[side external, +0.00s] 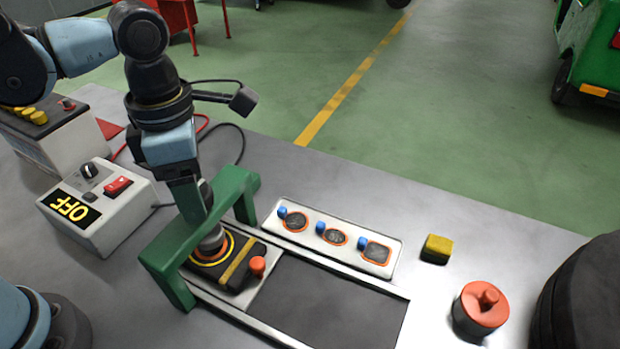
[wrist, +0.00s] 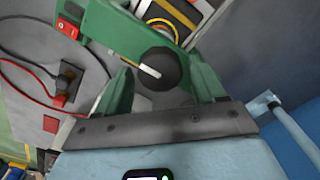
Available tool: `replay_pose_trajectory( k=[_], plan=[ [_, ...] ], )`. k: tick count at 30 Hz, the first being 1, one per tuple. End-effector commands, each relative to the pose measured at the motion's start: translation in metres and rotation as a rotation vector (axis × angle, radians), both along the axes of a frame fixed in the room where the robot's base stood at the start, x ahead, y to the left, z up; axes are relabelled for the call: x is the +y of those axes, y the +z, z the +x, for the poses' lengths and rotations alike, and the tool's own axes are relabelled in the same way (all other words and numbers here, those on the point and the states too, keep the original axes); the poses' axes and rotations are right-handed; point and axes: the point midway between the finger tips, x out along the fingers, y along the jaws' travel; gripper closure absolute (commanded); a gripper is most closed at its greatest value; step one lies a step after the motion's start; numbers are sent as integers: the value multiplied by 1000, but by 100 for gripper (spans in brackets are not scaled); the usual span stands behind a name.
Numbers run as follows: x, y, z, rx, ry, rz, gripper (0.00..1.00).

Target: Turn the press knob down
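The green press frame (side external: 160,256) stands over a dark block with a yellow stripe (side external: 237,262) on the bench. Its black round knob (side external: 207,194) sits on top of the frame, partly hidden by my gripper. In the wrist view the knob (wrist: 166,62) shows a white pointer line angled to the lower right. My gripper (side external: 199,207) points down at the knob. In the wrist view my gripper (wrist: 161,68) is open, with one green finger on each side of the knob and small gaps visible. Whether either finger touches it is hard to tell.
A white panel (side external: 338,236) with blue clips lies behind the rail. A yellow block (side external: 436,249) and a red-topped round part (side external: 481,306) are at right. Cables (side external: 240,140) run behind my arm.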

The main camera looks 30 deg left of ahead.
Motion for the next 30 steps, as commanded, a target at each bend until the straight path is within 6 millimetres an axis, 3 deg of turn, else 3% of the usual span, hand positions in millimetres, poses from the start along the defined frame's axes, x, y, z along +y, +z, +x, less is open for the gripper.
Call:
replay_pose_trajectory(
  k=[1,9,20,30],
  plan=[
    [0,0,0,0,0,0,39],
    [0,0,0,0,0,0,77],
    [0,0,0,0,-73,0,77],
    [0,0,0,0,-336,0,77]
  ],
)
